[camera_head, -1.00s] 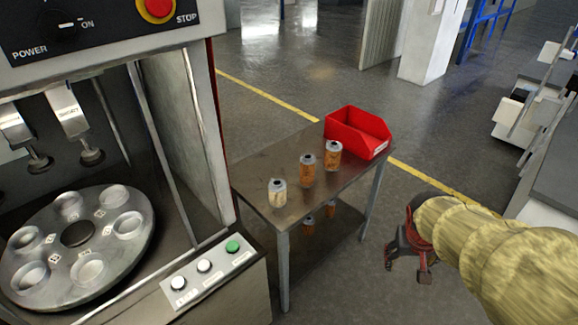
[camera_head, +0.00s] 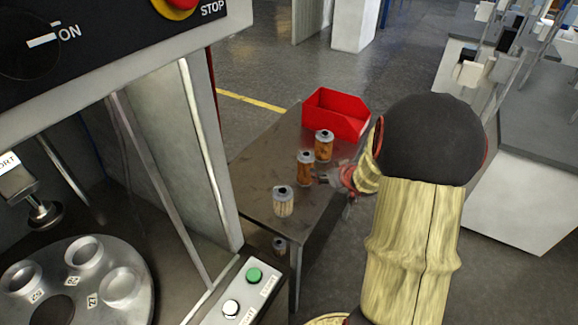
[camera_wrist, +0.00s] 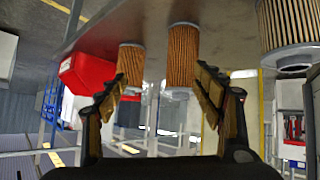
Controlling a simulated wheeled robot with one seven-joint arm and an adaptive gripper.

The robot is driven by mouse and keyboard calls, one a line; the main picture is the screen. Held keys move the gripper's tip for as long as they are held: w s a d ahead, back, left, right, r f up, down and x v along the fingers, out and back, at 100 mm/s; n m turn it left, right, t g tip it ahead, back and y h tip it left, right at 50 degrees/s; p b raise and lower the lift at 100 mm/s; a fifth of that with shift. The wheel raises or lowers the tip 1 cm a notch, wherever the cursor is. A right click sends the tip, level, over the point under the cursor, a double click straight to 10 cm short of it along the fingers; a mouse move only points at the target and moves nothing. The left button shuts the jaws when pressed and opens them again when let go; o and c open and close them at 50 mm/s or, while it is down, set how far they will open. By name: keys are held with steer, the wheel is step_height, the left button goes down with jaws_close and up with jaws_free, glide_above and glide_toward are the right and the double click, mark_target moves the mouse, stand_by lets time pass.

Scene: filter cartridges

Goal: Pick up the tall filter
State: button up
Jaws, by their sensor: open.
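Three filters stand upright on the table. The middle filter (camera_head: 305,170), orange-brown with a grey cap, looks the tallest. A similar orange filter (camera_head: 323,148) stands behind it near the red bin, and a paler cream filter (camera_head: 283,203) stands nearest the front. My gripper (camera_head: 318,179) is open beside the middle filter, on its right. The wrist view is upside down: the middle filter (camera_wrist: 183,56) shows beyond and between my open fingers (camera_wrist: 163,80), closer to the right finger. The bin-side filter (camera_wrist: 131,57) is left of it; the cream filter (camera_wrist: 288,28) is at upper right.
The red bin (camera_head: 336,117) sits at the table's far end. The metal table (camera_head: 258,165) has bare room left of the filters. The machine with its round fixture plate (camera_head: 125,255) stands at left.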

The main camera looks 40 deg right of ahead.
mark_target(308, 156)
steer(key=w+a+r+t+y, duration=0.1)
steer(key=w+a+r+t, duration=0.1)
steer(key=w+a+r, duration=0.15)
steer(key=b+x, duration=0.1)
steer(key=x, duration=0.1)
steer(key=b+x, duration=0.1)
steer(key=x, duration=0.2)
steer(key=d+b+x, duration=0.1)
steer(key=x, duration=0.1)
steer(key=shift+w+f, duration=0.1)
steer(key=shift+w, duration=0.05)
steer(key=shift+w+d+b, duration=0.1)
steer(key=shift+w+b, duration=0.25)
steer(key=shift+c, duration=0.4)
steer(key=c, duration=1.5)
